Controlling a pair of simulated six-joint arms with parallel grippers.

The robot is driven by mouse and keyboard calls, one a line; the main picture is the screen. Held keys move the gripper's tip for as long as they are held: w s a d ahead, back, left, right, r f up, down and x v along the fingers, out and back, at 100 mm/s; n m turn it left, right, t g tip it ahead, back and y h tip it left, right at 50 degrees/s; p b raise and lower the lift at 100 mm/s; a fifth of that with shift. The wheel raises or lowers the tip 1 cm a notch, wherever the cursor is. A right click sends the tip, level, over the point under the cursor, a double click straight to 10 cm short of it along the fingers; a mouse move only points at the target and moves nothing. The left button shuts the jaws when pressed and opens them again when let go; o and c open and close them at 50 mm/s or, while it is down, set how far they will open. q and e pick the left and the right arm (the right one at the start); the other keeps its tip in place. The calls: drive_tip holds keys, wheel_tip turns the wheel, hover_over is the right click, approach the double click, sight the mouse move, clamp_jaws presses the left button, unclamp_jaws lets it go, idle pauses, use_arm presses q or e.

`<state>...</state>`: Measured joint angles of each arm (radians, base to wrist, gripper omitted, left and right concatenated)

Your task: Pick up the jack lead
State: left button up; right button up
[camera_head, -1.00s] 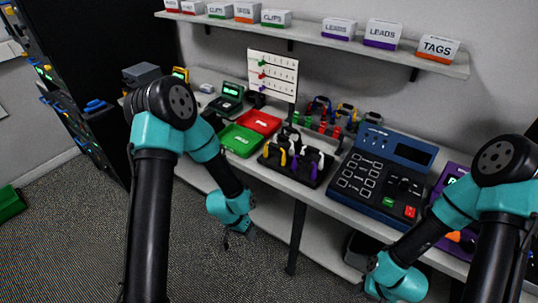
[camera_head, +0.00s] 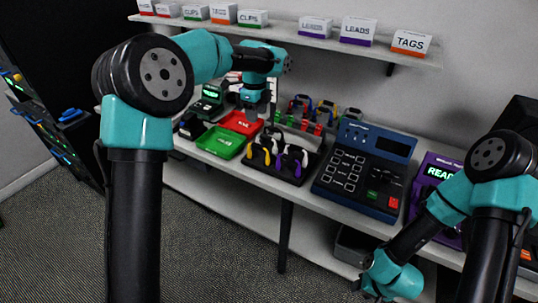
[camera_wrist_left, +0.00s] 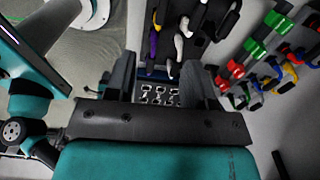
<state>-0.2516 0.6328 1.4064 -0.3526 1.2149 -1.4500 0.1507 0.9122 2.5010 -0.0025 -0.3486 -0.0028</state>
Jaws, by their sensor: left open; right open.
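Leads with yellow, white and purple ends sit in a black rack (camera_head: 262,172) on the bench; I cannot tell which one is the jack lead. The left wrist view shows the same rack (camera_wrist_left: 208,22) at the top, with a purple lead (camera_wrist_left: 154,42) and a white lead (camera_wrist_left: 179,42) beyond my fingers. My left gripper (camera_head: 251,112) points down near the red tray, behind and left of the rack. In the left wrist view its fingers (camera_wrist_left: 158,85) are apart with nothing between them. My right gripper (camera_head: 370,290) is open, low in front of the bench, away from the leads.
A red tray (camera_head: 240,123) and a green tray (camera_head: 220,142) lie left of the rack. A blue keypad tester (camera_head: 362,168) stands to its right, then a purple reader (camera_head: 437,170). Coloured leads (camera_head: 310,112) stand behind. A shelf with labelled boxes (camera_head: 357,31) runs above.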

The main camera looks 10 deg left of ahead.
sight(258, 144)
use_arm(q)
drive_tip(key=shift+w+r, duration=0.1)
drive_tip(key=shift+r, duration=0.2)
drive_tip(key=shift+f, duration=0.1)
wheel_tip(258, 144, down, 12)
drive_tip(key=shift+f, duration=0.1)
idle(0.4)
drive_tip(key=shift+w+f, duration=0.1)
drive_tip(key=shift+f, duration=2.45)
drive_tip(key=shift+c, duration=0.5)
